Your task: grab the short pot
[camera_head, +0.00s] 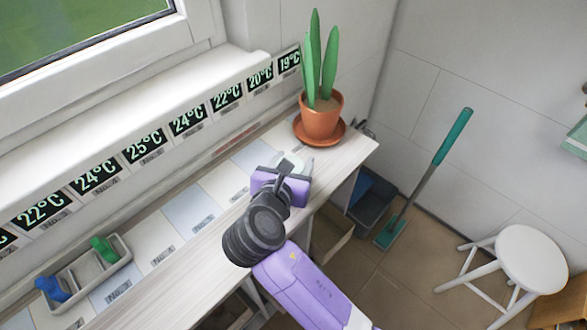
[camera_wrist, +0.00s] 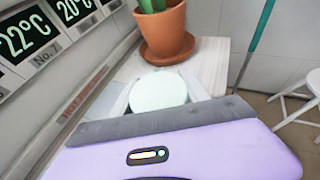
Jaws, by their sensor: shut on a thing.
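A short pot with a round, pale whitish-green top (camera_wrist: 158,92) sits between the fingers of my gripper (camera_wrist: 157,86) in the wrist view. My gripper is shut on it, with one finger on either side. In the head view the pot (camera_head: 289,159) shows only as a small pale round shape just beyond my purple gripper (camera_head: 291,165), over the right part of the counter. The gripper body hides its lower side, so I cannot tell whether it touches the counter.
A terracotta plant pot (camera_head: 320,117) on a saucer stands close beyond my gripper. A grey tray (camera_head: 117,252) with blue and green items is at the left of the counter (camera_head: 345,150). Temperature displays (camera_head: 145,145) line the wall. A white stool (camera_head: 530,258) stands right.

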